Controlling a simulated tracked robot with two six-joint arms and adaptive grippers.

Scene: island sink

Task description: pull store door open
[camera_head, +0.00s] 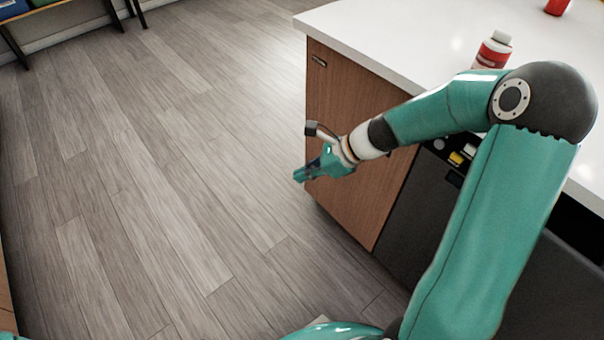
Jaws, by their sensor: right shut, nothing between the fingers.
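A brown wood door panel (345,205) forms the left part of the island's front, under the white countertop. It looks closed. A small dark handle or slot (319,61) sits near its upper left corner. My right gripper (299,175) is in front of the panel's left edge, low down and well below the handle. It points left, is shut and holds nothing. I cannot tell whether it touches the panel. My right arm hides part of the panel's right side. My left gripper is not in view.
A white countertop (375,28) tops the island. A white and red bottle (494,50) stands on it, partly behind my right arm, and a red object (557,7) is farther back. A dark appliance (408,212) adjoins the panel. The wood floor (150,190) at left is clear.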

